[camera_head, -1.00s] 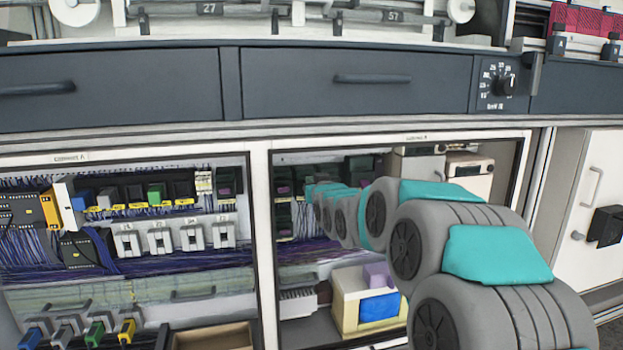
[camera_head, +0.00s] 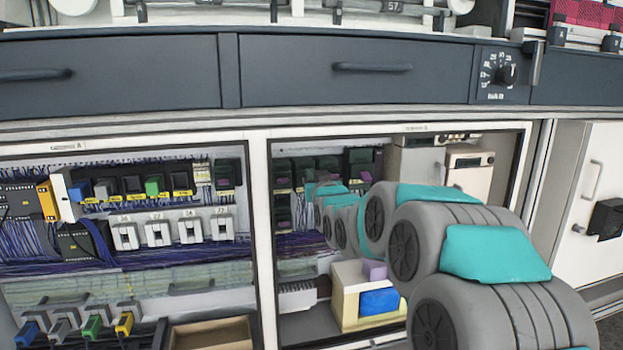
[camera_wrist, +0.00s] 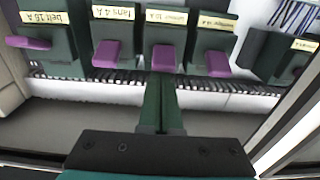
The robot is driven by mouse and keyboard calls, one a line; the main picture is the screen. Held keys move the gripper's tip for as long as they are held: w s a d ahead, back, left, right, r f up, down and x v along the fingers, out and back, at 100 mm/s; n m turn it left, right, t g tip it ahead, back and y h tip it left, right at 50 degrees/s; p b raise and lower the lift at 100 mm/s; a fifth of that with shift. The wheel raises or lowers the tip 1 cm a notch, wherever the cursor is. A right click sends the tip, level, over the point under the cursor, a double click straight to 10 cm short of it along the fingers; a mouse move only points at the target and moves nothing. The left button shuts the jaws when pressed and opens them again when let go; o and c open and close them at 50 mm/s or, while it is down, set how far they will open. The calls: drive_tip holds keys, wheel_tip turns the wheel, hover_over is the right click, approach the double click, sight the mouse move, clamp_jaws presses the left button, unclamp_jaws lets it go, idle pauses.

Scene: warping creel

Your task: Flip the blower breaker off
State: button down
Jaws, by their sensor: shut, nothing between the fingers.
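A row of dark green breakers with purple levers and pale labels fills the top of the wrist view. The left ones seem to read belt 16 A (camera_wrist: 60,48) and fans 4 A (camera_wrist: 112,30). To their right are a third breaker (camera_wrist: 163,32) and a fourth (camera_wrist: 212,40); I cannot read their names, so I cannot tell which is the blower. My gripper (camera_wrist: 162,80) is shut and empty, its fingertips just below the third breaker's purple lever (camera_wrist: 163,58); contact is unclear. In the head view the breakers (camera_head: 281,172) are partly behind my arm, which hides the gripper.
Another dark green unit (camera_wrist: 275,55) stands at the right of the wrist view. The cabinet's frame (camera_head: 262,240) borders the opening. A cream box with a blue panel (camera_head: 345,300) sits on the cabinet floor. The left bay holds white switches (camera_head: 158,232) and wiring.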

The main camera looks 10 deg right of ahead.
drive_tip(key=shift+f, duration=0.2)
drive_tip(key=s+f+t+b, duration=0.5)
drive_tip(key=s+b, duration=0.1)
drive_tip(key=s, duration=0.3)
drive_tip(key=shift+s+d+f+t, duration=0.2)
drive_tip(key=shift+s+f+t, duration=0.05)
drive_tip(key=shift+s+t, duration=0.1)
idle(1.0)
